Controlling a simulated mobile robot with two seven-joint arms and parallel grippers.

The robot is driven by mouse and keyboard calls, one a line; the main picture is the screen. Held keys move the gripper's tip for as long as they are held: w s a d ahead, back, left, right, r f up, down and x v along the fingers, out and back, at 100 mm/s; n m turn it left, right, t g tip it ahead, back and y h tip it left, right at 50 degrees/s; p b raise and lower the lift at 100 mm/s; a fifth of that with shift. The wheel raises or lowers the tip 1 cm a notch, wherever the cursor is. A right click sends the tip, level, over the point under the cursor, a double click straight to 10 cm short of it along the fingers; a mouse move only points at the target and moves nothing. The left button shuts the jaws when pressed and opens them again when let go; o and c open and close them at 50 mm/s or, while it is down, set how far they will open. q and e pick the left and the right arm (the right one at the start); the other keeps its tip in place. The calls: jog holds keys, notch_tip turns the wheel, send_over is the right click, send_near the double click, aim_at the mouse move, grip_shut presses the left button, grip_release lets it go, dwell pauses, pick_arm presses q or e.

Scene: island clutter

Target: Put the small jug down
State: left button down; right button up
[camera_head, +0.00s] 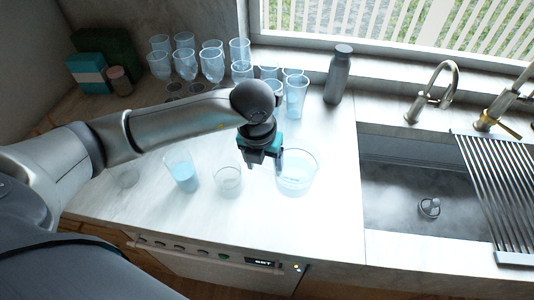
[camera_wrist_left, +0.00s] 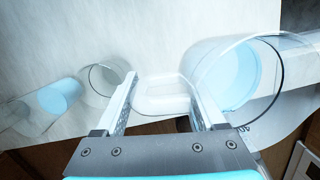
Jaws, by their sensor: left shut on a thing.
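The small jug (camera_head: 298,172) is clear glass with pale blue liquid in it. It is upright over the white counter (camera_head: 330,215), right of my left gripper (camera_head: 264,162). In the left wrist view the jug (camera_wrist_left: 236,80) is at the right, with its clear handle (camera_wrist_left: 163,92) between the fingers of my left gripper (camera_wrist_left: 160,84). The gripper is shut on this handle. I cannot tell whether the jug's base touches the counter. My right gripper is not in view.
An empty glass (camera_head: 227,181) and a glass of blue liquid (camera_head: 182,171) stand just left of the jug. Several glasses (camera_head: 212,64) and a grey bottle (camera_head: 338,74) stand behind. The sink (camera_head: 410,200) is at right. The counter's front edge is near.

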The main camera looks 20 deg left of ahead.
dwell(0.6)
pick_arm(q)
jog(key=shift+f+b, duration=3.6)
jog(key=shift+f, duration=0.3)
jog(key=shift+f+b, duration=0.65)
jog(key=shift+b, duration=0.15)
grip_release()
